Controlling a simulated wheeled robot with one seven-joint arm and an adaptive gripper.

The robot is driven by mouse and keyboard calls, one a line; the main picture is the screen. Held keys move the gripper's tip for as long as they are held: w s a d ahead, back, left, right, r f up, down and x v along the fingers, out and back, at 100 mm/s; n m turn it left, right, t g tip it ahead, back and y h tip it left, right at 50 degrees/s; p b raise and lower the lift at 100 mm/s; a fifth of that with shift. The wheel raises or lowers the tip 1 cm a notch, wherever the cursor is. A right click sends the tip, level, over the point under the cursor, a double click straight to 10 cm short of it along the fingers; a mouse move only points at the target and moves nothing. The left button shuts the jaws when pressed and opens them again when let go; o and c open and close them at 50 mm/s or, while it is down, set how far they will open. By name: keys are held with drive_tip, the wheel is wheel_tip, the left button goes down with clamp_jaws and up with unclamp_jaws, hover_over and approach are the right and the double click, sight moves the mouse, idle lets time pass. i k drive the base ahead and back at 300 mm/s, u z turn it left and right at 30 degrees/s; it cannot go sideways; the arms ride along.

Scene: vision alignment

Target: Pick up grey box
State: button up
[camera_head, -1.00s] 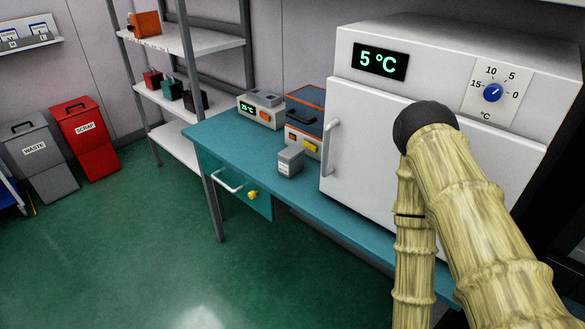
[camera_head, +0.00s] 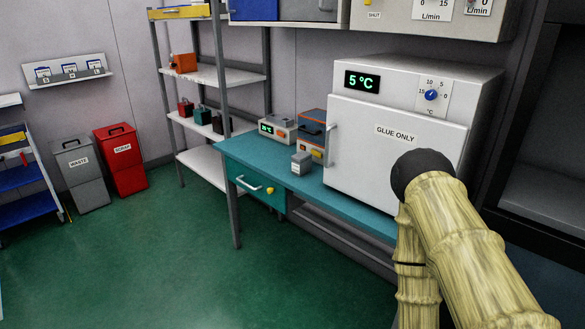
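A small grey box (camera_head: 301,164) with a white label on its front stands on the teal bench (camera_head: 259,161), near the front edge. It is left of the white "GLUE ONLY" cabinet and in front of the orange-and-blue device. My arm shows at the lower right as pale, ribbed links with a dark rounded joint, in front of the white cabinet. My gripper is outside the view, so its state does not show.
The white cabinet (camera_head: 370,149) reads 5 °C. An orange-and-blue device (camera_head: 312,124) and a heater-like unit (camera_head: 278,130) stand behind the box. A metal shelf (camera_head: 215,72) is left of the bench. Grey (camera_head: 83,178) and red (camera_head: 121,160) bins stand farther left. Green floor is clear in front.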

sight(302, 162)
drive_tip(key=u, duration=0.65)
drive_tip(key=i, duration=0.6)
drive_tip(key=u, duration=0.9)
drive_tip(key=i, duration=0.65)
drive_tip(key=z, duration=0.6)
drive_tip(key=i, duration=0.7)
drive_tip(key=z, duration=0.75)
